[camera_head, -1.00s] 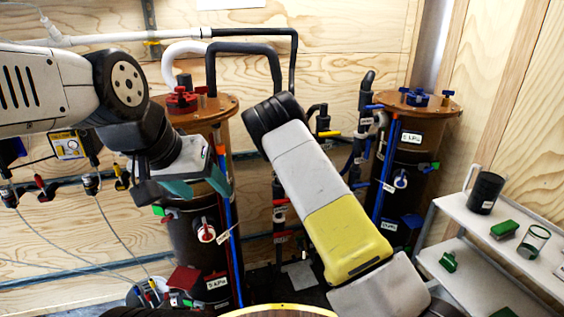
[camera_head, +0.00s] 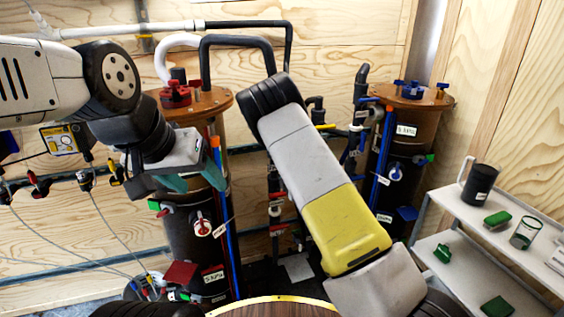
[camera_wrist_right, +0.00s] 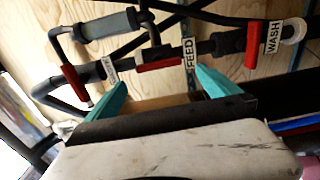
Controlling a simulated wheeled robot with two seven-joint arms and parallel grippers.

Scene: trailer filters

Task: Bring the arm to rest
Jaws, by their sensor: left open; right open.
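My left arm comes in from the left in the head view. Its gripper (camera_head: 190,182), with teal fingers, is open and points down in front of the left brown filter vessel (camera_head: 180,240). I cannot tell whether it touches the vessel. My right arm (camera_head: 320,185), grey and yellow, rises through the middle of the head view, and its gripper is hidden there. In the right wrist view the right gripper (camera_wrist_right: 158,92) is open with its teal fingers wide apart. No object shows between them. Pipes with red-handled valves lie beyond.
The right filter vessel (camera_head: 415,130) stands at the back right. A grey shelf cart (camera_head: 455,205) holds a black mug (camera_head: 479,185), a glass and green blocks. Black pipes (camera_head: 245,40) run along the plywood wall. A round brown top with a yellow rim (camera_head: 275,299) is at the bottom.

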